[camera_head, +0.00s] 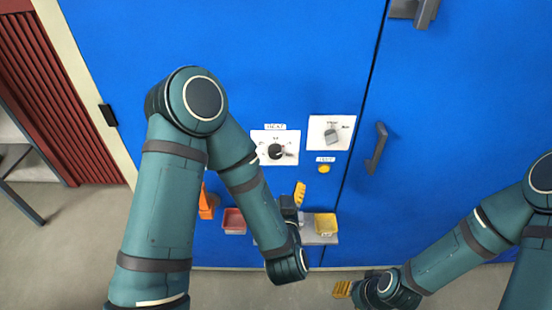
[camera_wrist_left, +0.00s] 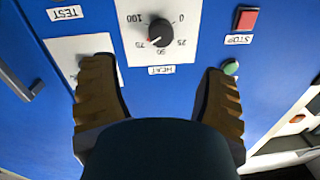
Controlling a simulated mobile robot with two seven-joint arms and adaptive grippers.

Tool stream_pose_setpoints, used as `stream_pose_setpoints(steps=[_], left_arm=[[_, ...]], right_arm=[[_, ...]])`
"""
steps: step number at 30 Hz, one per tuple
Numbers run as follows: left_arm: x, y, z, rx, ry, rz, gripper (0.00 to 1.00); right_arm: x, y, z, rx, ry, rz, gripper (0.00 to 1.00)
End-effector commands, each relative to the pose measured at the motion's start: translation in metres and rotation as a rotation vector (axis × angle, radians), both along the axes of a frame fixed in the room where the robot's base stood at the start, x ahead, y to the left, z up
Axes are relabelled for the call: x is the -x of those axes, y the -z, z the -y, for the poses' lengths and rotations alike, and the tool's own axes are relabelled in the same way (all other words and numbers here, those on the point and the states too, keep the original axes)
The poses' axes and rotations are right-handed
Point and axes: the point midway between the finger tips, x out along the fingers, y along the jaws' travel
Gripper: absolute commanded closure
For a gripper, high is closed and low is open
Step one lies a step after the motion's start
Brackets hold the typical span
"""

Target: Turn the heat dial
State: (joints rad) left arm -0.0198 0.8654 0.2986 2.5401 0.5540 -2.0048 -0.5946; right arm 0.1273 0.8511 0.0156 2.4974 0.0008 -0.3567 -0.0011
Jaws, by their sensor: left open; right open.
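The heat dial (camera_head: 275,151) is a black round knob on a white plate on the blue cabinet front, under a HEAT label. In the left wrist view the dial (camera_wrist_left: 158,33) appears upside down, with a red pointer mark near the 75 figure. My left gripper (camera_head: 300,193) is below and slightly right of the dial in the head view, apart from it. In the left wrist view its two yellow-brown fingers (camera_wrist_left: 160,85) are spread wide with nothing between them. My right gripper (camera_head: 343,289) is low at the right, away from the dial; its jaw gap is hard to see.
A switch plate (camera_head: 332,132) and a yellow button (camera_head: 323,169) are right of the dial. A door handle (camera_head: 376,147) stands out farther right. Red (camera_head: 233,221) and yellow (camera_head: 326,224) bins sit below. The left wrist view shows a red STOP button (camera_wrist_left: 246,20) and green button (camera_wrist_left: 231,68).

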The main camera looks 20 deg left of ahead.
Motion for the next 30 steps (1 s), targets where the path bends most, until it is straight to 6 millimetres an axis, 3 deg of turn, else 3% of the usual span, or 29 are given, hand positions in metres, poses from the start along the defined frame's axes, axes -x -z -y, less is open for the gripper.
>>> stream_pose_setpoints(steps=[12, 18, 30], left_arm=[[-0.071, -0.002, -0.028, -0.002, -0.006, 0.008, 0.27], [-0.096, -0.002, -0.036, -0.003, -0.004, 0.007, 0.27], [-0.106, -0.002, -0.039, -0.003, -0.002, 0.006, 0.27]], right_arm=[[0.0, 0.001, 0.0, 0.0, 0.0, 0.001, 0.53], [-0.001, 0.002, 0.0, 0.0, 0.0, 0.001, 0.53], [-0.001, 0.003, 0.0, 0.0, 0.001, 0.002, 0.53]])
